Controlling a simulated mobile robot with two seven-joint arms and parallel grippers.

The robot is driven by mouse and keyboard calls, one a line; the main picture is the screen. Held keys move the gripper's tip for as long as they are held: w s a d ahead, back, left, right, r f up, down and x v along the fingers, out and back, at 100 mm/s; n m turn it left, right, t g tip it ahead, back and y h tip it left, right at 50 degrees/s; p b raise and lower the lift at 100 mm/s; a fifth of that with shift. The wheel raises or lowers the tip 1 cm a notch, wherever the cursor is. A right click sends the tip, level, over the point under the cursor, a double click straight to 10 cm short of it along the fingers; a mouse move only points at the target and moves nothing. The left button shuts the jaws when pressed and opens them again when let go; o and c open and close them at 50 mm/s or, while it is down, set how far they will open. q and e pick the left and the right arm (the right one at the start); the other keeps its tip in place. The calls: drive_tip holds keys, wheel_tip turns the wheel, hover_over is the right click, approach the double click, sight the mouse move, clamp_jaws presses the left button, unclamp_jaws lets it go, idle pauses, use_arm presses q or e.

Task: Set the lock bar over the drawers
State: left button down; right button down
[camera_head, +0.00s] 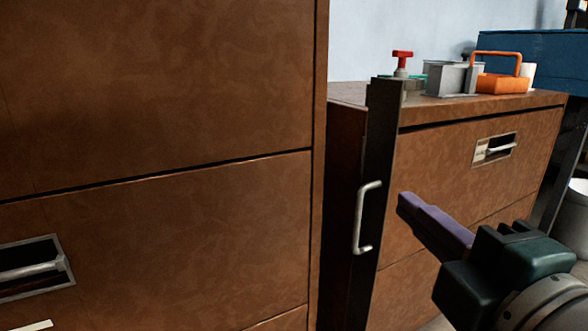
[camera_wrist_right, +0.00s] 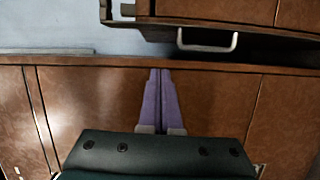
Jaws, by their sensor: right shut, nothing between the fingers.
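The lock bar (camera_head: 380,190) is a dark upright strip along the left front edge of the smaller brown drawer cabinet (camera_head: 455,150), with a pale U-shaped handle (camera_head: 361,218). My right gripper (camera_head: 403,203) has purple fingers, shut and empty, just right of the handle in the head view and apart from it. In the right wrist view the shut fingers (camera_wrist_right: 160,72) point up the picture, below and left of the handle (camera_wrist_right: 207,46). My left gripper is not in view.
A tall brown cabinet (camera_head: 160,90) fills the left of the head view. On the smaller cabinet's top stand an orange toolbox (camera_head: 503,83), a grey box (camera_head: 447,78) and a red-topped item (camera_head: 402,56). A drawer pull (camera_head: 494,149) is on its front. A white bucket (camera_head: 572,225) stands at right.

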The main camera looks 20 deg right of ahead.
sight(393, 167)
drive_tip(key=shift+a+r+n, duration=0.15)
drive_tip(key=shift+n, duration=0.25)
drive_tip(key=w+d+b, duration=0.1)
drive_tip(key=w, duration=0.2)
drive_tip(key=w+d+b, duration=0.1)
drive_tip(key=w+d, duration=0.1)
drive_tip(key=w, duration=0.1)
drive_tip(key=w+d+b, duration=0.1)
drive_tip(key=w+d, duration=0.1)
drive_tip(key=w, duration=0.2)
drive_tip(key=shift+d, duration=0.5)
